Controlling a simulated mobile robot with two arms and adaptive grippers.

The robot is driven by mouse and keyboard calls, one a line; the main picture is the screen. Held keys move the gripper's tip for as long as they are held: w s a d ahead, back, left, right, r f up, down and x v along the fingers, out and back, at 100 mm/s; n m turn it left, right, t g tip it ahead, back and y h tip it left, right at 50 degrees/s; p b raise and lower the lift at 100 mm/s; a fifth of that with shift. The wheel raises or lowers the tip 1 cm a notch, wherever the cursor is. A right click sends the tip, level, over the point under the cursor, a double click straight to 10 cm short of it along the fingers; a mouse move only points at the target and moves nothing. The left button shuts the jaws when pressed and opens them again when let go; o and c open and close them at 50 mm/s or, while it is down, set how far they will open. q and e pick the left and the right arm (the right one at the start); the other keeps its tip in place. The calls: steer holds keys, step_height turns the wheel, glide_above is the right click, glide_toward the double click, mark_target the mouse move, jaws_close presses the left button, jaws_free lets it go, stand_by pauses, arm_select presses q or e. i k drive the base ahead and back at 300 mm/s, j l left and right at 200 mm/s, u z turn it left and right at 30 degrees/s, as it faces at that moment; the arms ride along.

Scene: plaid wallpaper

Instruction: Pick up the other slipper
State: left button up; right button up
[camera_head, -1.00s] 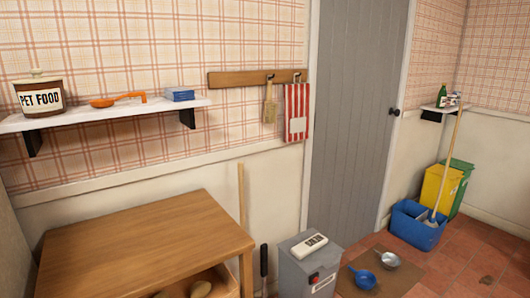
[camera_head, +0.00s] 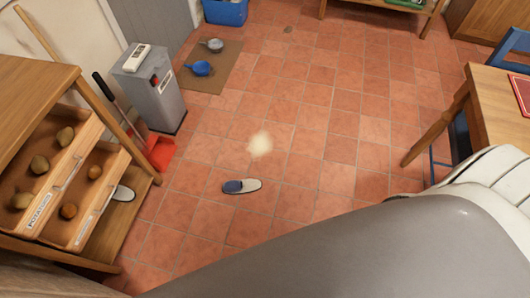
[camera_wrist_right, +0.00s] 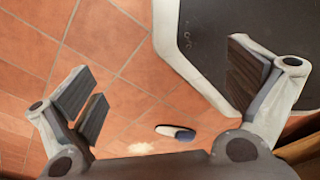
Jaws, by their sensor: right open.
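A blue-and-white slipper (camera_head: 241,186) lies on the tiled floor, near the middle of the head view. It also shows small near the bottom of the right wrist view (camera_wrist_right: 176,132). A second, pale slipper (camera_head: 123,193) is partly visible low at the wooden shelf unit, beside the lower drawer. My right gripper (camera_wrist_right: 167,95) is open and empty, its fingers wide apart, well away from the slipper on the floor. My left gripper is not in view.
The wooden shelf unit (camera_head: 100,247) with drawers of potatoes and onions stands at left. A red dustpan (camera_head: 159,152) and grey bin (camera_head: 147,92) are behind it. A table (camera_head: 490,95) stands at right.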

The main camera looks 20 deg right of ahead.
mark_target(233, 187)
steer(key=k+z, duration=0.3)
steer(key=k+j+u, duration=0.1)
steer(key=k+u, duration=0.4)
steer(key=k, duration=0.2)
steer(key=u, duration=1.75)
steer(key=l+u, duration=0.35)
steer(key=k+l+u, duration=0.1)
steer(key=l+u, duration=0.2)
steer(key=l, duration=0.15)
steer(key=k+l+u, duration=0.1)
steer(key=l+u, duration=0.25)
steer(key=k+l, duration=0.15)
steer(key=l, duration=0.2)
steer(key=k+l, duration=0.15)
steer(key=l, duration=0.2)
steer(key=k+l, duration=0.15)
steer(key=l, duration=0.2)
steer(key=k+l, duration=0.1)
steer(key=l, duration=0.25)
steer(key=k+l, duration=0.15)
steer(key=l, duration=0.2)
steer(key=k+l, duration=0.15)
steer(key=l, duration=0.2)
